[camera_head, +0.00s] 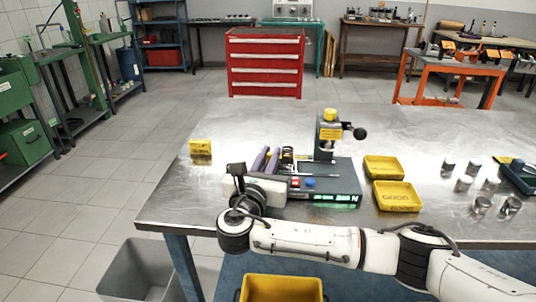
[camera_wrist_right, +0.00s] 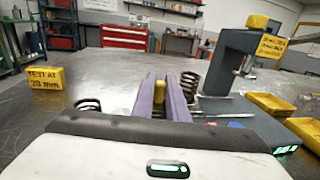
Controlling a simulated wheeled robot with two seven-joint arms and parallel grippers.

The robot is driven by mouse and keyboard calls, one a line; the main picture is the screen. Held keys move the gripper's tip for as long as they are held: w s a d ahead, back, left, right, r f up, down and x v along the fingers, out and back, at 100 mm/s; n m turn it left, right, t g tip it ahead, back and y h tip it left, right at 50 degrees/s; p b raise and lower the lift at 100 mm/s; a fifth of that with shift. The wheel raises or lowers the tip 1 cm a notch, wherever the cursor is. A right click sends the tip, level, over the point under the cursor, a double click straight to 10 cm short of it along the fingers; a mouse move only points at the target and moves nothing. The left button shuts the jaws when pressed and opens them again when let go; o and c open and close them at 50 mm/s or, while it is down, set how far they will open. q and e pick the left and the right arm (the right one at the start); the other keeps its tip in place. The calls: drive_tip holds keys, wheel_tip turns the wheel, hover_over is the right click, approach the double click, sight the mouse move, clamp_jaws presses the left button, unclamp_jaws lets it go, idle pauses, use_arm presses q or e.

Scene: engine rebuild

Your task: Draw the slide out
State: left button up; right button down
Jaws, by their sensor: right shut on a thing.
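A grey spring tester (camera_head: 347,190) stands on the metal bench, with a green-lit display on its front and an upright column (camera_head: 325,147) behind. It also shows at the right in the right wrist view (camera_wrist_right: 262,125). My right gripper (camera_head: 268,155) is at the tester's left side, its purple fingers pointing away from me. In the right wrist view its fingers (camera_wrist_right: 163,85) are close around a small yellow knob (camera_wrist_right: 157,98). A coil spring (camera_wrist_right: 190,84) stands just right of the fingers. I cannot tell the slide's outline; the gripper hides that side. My left gripper is not in view.
Two yellow trays (camera_head: 384,167) (camera_head: 397,197) sit right of the tester, with several metal cylinders (camera_head: 464,184) farther right. A yellow sign block (camera_head: 201,148) stands at the bench's left, with bare bench around it. Another dark coil (camera_wrist_right: 88,105) is left of the fingers.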

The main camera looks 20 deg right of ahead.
drive_tip(key=c, duration=2)
unclamp_jaws()
drive_tip(key=shift+a, duration=0.2)
drive_tip(key=shift+c, duration=0.2)
drive_tip(key=shift+w, duration=0.1)
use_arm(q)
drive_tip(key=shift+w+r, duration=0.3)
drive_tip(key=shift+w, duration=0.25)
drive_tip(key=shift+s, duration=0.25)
use_arm(e)
drive_tip(key=v, duration=1)
drive_tip(key=shift+s, duration=0.2)
